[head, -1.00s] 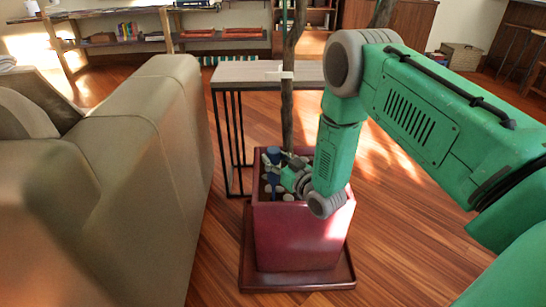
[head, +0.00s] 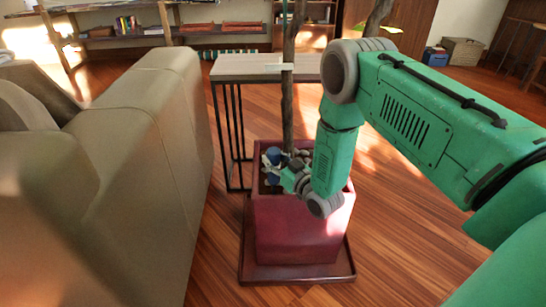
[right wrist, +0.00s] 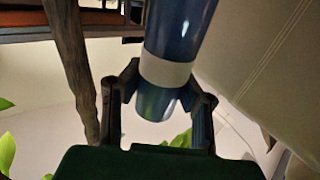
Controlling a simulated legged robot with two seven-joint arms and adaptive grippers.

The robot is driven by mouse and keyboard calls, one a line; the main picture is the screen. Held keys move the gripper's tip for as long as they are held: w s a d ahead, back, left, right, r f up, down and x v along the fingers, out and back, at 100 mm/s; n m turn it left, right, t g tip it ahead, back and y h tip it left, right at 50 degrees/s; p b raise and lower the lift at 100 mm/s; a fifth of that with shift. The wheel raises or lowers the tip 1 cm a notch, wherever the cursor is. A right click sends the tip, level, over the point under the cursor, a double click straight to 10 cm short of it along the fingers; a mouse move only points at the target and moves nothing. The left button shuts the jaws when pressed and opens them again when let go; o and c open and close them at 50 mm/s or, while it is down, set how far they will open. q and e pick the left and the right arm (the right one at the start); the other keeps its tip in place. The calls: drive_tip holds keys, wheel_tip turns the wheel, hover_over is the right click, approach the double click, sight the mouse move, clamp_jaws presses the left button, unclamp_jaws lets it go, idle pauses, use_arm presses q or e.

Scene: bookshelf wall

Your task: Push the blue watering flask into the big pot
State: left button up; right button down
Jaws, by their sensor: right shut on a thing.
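The big dark red pot (head: 300,228) stands on a square saucer (head: 322,269), with a thin tree trunk (head: 287,105) rising from it. My right gripper (head: 277,167) is low over the pot's left part, inside the rim. It is shut on the blue watering flask (head: 273,155), of which only a small part shows in the head view. In the right wrist view the flask (right wrist: 180,35), blue with a white band, is between the two fingers of my right gripper (right wrist: 158,100). How deep the flask sits in the soil is hidden. My left gripper is not in view.
A beige sofa (head: 150,150) stands close on the left. A small side table (head: 240,68) with dark metal legs stands behind the pot. Shelves line the back wall. The wooden floor (head: 420,215) right of the pot is clear.

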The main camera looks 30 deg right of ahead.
drive_tip(key=shift+f, duration=0.85)
drive_tip(key=c, duration=0.7)
unclamp_jaws()
drive_tip(key=s+p, duration=0.1)
drive_tip(key=s, duration=0.1)
drive_tip(key=s+r+p, duration=0.1)
drive_tip(key=s+p, duration=0.1)
drive_tip(key=s+r+p, duration=0.1)
drive_tip(key=s, duration=0.1)
drive_tip(key=shift+d+p, duration=0.25)
drive_tip(key=shift+p, duration=0.1)
drive_tip(key=shift+s, duration=0.5)
drive_tip(key=shift+s, duration=0.1)
